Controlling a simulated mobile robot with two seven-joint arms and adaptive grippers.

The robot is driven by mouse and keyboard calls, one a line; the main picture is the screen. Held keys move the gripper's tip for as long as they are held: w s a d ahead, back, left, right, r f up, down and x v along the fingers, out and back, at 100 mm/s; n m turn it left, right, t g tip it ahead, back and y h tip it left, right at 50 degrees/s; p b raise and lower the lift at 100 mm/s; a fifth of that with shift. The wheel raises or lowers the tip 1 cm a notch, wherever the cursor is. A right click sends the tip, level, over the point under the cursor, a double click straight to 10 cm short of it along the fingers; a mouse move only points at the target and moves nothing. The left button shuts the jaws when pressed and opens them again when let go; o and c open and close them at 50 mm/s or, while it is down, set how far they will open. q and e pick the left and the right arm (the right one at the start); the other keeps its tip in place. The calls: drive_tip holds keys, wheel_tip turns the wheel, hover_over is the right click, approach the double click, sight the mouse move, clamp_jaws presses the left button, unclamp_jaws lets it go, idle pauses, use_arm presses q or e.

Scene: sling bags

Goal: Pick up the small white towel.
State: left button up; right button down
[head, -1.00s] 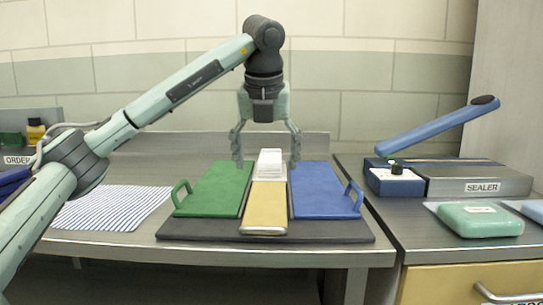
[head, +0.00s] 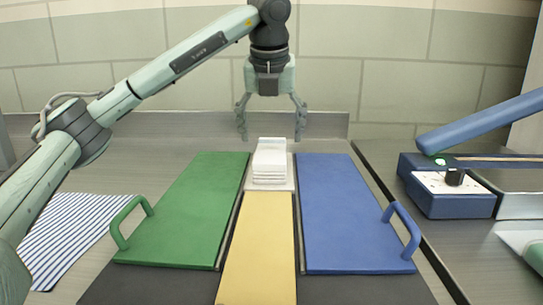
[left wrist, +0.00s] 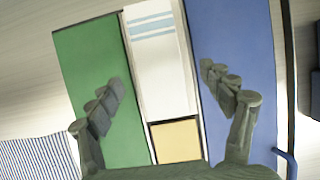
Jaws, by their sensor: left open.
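The small white towel (head: 270,162) is folded into a stack at the far end of the yellow strip, between the green panel and the blue panel. In the left wrist view the towel (left wrist: 153,50) shows pale blue stripes near its top. My left gripper (head: 271,138) is open and empty, pointing down. In the head view its fingers stand to either side of the towel's far end, apart from it. In the left wrist view the fingers (left wrist: 170,100) spread wide over the green and blue panels. My right gripper is not in view.
The green panel (head: 190,210) and blue panel (head: 350,210) have raised handles and flank the yellow strip (head: 258,250) on a dark base. A striped cloth (head: 62,235) lies left. A blue sealer (head: 450,190) with a raised arm stands right.

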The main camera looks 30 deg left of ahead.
sight(271, 149)
use_arm(q)
drive_tip(key=shift+w+a+f, duration=0.15)
drive_tip(key=shift+f, duration=0.35)
drive_tip(key=x, duration=0.4)
drive_tip(key=shift+w+a+f, duration=0.15)
drive_tip(key=shift+w+f, duration=0.1)
drive_tip(key=shift+f, duration=0.05)
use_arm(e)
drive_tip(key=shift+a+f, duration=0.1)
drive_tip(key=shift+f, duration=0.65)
use_arm(q)
drive_tip(key=c, duration=1.3)
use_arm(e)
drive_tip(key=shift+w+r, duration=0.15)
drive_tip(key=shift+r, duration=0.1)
use_arm(q)
drive_tip(key=shift+r, duration=0.1)
